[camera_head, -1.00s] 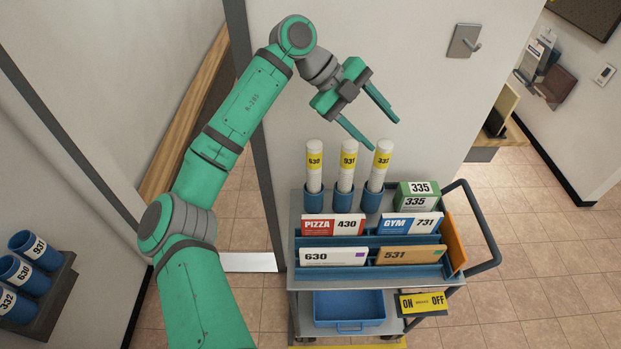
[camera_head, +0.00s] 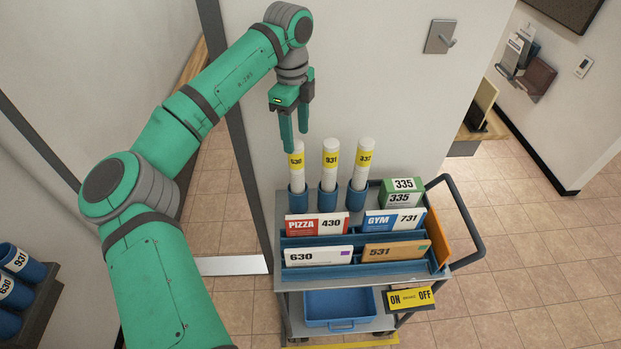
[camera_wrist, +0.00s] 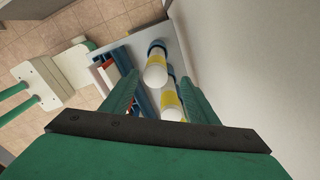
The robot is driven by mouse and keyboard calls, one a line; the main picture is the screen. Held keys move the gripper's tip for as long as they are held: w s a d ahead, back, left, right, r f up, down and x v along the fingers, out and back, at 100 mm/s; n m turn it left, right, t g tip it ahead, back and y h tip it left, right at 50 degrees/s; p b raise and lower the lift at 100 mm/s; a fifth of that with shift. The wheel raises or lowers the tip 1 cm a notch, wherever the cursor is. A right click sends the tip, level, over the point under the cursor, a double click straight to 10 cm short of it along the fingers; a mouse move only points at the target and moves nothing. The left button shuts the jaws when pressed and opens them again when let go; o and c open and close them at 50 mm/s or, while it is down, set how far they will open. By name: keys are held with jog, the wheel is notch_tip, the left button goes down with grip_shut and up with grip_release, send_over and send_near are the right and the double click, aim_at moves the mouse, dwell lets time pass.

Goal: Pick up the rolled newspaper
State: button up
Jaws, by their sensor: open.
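Three white rolled newspapers with yellow number labels stand upright in blue cups on the cart. They are marked 630 (camera_head: 297,174), 931 (camera_head: 330,168) and 332 (camera_head: 362,168). My gripper (camera_head: 296,142) is open and points down, with its fingertips at the top of the 630 roll. In the wrist view, my gripper (camera_wrist: 158,80) has a finger on each side of the picture. A roll's white top (camera_wrist: 155,75) shows between the fingers, and another roll (camera_wrist: 171,112) shows below it. I cannot tell whether a finger touches a roll, or read the labels in the wrist view.
The cart (camera_head: 462,262) also holds signs and parcels, including a green 335 box (camera_head: 403,188), and a blue bin (camera_head: 340,306) below. A wall (camera_head: 400,90) rises close behind the rolls. Blue numbered tubes (camera_head: 18,262) stand at the left. Tiled floor lies open at the right.

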aim_at(297, 165)
jog(key=shift+a+f, duration=0.25)
jog(key=shift+f, duration=0.15)
notch_tip(297, 165, down, 5)
jog(key=shift+r, duration=0.1)
jog(key=shift+s+f, duration=0.2)
jog(key=shift+f, duration=1.15)
jog(key=shift+s+f, duration=0.2)
jog(key=shift+f, duration=1.1)
jog(key=shift+d, duration=0.1)
grip_shut()
